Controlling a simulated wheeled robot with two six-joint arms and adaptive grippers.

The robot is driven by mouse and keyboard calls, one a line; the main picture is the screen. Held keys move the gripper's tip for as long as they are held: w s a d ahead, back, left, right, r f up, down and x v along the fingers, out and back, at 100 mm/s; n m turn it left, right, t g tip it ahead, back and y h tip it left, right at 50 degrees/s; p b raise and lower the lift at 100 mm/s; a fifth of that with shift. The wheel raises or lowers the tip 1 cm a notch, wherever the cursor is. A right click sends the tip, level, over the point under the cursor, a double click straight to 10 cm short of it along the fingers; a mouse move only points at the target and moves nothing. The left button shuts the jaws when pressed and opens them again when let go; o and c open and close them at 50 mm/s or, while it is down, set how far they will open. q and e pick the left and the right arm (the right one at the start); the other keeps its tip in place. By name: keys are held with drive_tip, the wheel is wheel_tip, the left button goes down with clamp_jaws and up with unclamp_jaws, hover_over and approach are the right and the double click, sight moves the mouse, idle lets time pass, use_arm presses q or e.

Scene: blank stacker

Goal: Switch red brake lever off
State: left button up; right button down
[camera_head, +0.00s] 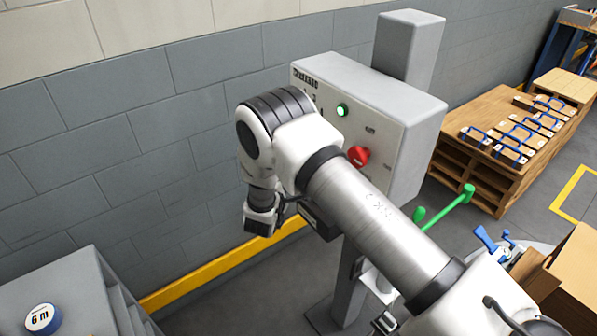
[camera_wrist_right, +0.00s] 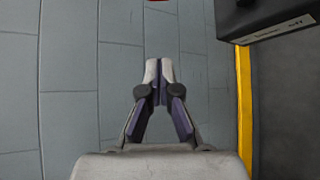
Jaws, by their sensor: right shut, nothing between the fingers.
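My right gripper (camera_wrist_right: 158,68) is shut and empty in the right wrist view, its fingertips together in front of the grey wall. In the head view my right arm reaches across the control box, and its wrist end hangs left of the box. A small red part (camera_wrist_right: 157,1) shows at the top edge of the wrist view, mostly cut off; I cannot tell whether it is the brake lever. A black box (camera_wrist_right: 270,14) with an "off" label is to the upper right, apart from the fingers. No full red lever is visible. My left gripper is not in view.
The pale control box (camera_head: 400,110) on a post has a red knob (camera_head: 358,156) and a green light (camera_head: 342,110). A green handle bar (camera_head: 450,208) sticks out lower right. A grey cabinet (camera_head: 75,285) stands at lower left, pallets (camera_head: 470,115) at right.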

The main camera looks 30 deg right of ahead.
drive_tip(key=w+d+f+p, duration=0.1)
drive_tip(key=w+d+p, duration=0.2)
drive_tip(key=d, duration=0.5)
drive_tip(key=shift+w+d+f+p, duration=0.25)
drive_tip(key=shift+w+f+p, duration=0.1)
drive_tip(key=shift+w+f, duration=0.05)
